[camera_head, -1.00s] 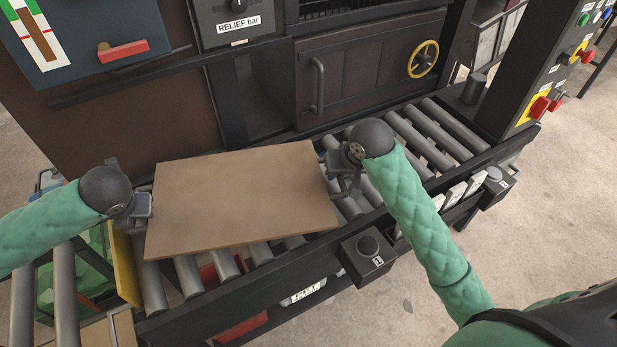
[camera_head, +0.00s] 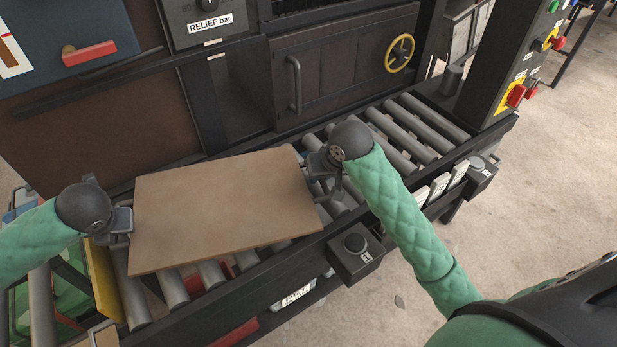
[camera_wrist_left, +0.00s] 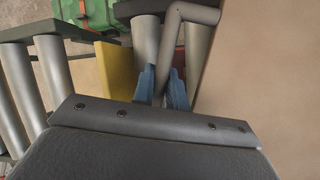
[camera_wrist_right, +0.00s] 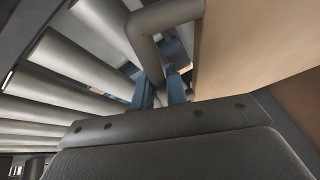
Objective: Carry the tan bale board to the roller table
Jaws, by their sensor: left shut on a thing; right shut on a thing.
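The tan bale board (camera_head: 220,205) is a flat rectangle over the left part of the roller table (camera_head: 290,258), broad face up. I cannot tell whether it touches the rollers. My left gripper (camera_head: 122,222) is at its left edge, and in the left wrist view its blue fingers (camera_wrist_left: 163,88) are shut around a grey bent handle (camera_wrist_left: 185,14). My right gripper (camera_head: 320,172) is at its right edge, and in the right wrist view its blue fingers (camera_wrist_right: 160,92) are shut around the handle (camera_wrist_right: 165,15) on that side. The board covers the rollers beneath it.
Bare rollers (camera_head: 405,132) lie to the right. A dark machine with a door (camera_head: 340,62) and yellow handwheel (camera_head: 399,53) stands behind. A button box (camera_head: 355,252) sits on the table's front side. A yellow plate (camera_head: 103,280) stands near the left gripper.

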